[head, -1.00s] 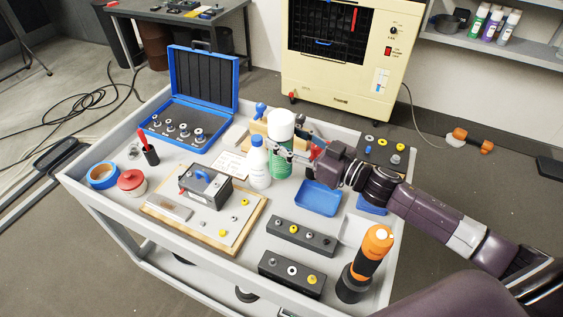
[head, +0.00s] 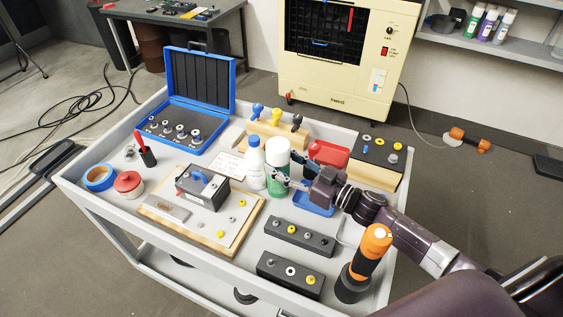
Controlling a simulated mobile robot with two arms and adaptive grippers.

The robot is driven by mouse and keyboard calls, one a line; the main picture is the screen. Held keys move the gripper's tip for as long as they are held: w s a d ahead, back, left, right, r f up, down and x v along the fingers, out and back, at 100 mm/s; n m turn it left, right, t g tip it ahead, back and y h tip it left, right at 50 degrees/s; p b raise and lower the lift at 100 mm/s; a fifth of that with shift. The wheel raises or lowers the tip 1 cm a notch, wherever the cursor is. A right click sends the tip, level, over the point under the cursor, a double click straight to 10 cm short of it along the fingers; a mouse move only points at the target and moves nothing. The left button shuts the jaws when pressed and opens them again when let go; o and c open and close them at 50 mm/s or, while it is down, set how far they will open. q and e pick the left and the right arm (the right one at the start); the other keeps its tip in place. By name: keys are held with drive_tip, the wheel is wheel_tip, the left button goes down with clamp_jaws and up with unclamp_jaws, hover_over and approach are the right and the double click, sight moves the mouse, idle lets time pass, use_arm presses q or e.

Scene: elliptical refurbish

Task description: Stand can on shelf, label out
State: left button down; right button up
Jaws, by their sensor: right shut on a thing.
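A green spray can with a white cap (head: 277,151) is upright on the right side of the white bottle in the head view. My right gripper (head: 279,180) is shut on the can's body, coming from the right. Whether the can's base touches the cart top cannot be told. The label's facing is too small to read. The shelf (head: 490,45) is on the wall at upper right, with several capped cans (head: 492,24) standing on it. My left gripper is not in view.
The grey cart (head: 100,215) is crowded: a white bottle (head: 255,165), blue case (head: 200,85), battery board (head: 165,222), black socket blocks (head: 299,236) and an orange-topped tool (head: 368,255). A cream heater cabinet (head: 350,70) stands behind. The floor right of the cart is mostly clear.

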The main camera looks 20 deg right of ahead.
drive_tip(key=o, duration=1.1)
drive_tip(key=shift+f, duration=0.15)
drive_tip(key=o, duration=0.4)
drive_tip(key=shift+o, duration=0.2)
